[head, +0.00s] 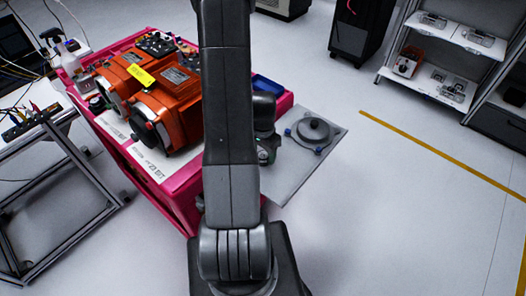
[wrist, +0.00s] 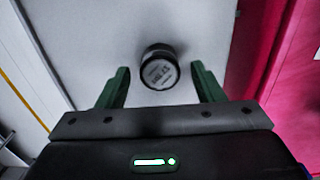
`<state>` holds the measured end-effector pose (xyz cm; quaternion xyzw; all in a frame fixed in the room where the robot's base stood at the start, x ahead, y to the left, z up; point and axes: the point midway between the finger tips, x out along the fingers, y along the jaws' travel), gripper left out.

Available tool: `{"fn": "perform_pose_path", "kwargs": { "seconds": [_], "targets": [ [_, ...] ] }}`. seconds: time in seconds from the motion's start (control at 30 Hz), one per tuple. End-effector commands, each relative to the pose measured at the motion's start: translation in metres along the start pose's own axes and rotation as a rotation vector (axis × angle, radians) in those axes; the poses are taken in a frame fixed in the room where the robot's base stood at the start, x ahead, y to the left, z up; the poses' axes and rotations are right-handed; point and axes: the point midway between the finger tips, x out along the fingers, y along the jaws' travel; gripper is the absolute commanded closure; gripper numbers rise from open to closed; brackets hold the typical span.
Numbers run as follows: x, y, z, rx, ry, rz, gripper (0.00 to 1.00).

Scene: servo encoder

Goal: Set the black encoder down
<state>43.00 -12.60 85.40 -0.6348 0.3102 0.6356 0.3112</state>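The black encoder (wrist: 159,68) shows in the wrist view as a short dark cylinder with a pale printed label on its near face. It sits between and slightly beyond the tips of my gripper's two green fingers (wrist: 161,77). The fingers are spread, with a visible gap on each side of the encoder. A pale grey surface lies behind it; whether the encoder touches that surface I cannot tell. In the head view my gripper (head: 266,153) is mostly hidden behind my arm, beside the pink cart and over the near-left part of a grey plate. I cannot pick out the encoder there.
The grey plate (head: 318,167) carries a dark round disc (head: 314,130) with small blue parts. The pink cart (head: 176,192) holds orange motors (head: 172,107) and a blue tray (head: 267,85). A metal-framed stand (head: 62,182) is at left.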

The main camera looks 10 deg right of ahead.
Motion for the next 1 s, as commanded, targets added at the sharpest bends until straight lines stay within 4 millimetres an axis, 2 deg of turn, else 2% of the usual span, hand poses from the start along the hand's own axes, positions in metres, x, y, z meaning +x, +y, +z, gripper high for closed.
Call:
{"fn": "perform_pose_path", "kwargs": {
  "seconds": [0.37,0.57,1.0],
  "targets": [
    [-0.007,-0.001,-0.001,0.000,0.002,-0.002,0.39],
    [-0.032,-0.001,-0.001,0.000,0.004,-0.004,0.39],
    [-0.102,-0.001,-0.001,0.000,0.003,-0.003,0.39]
  ]
}}
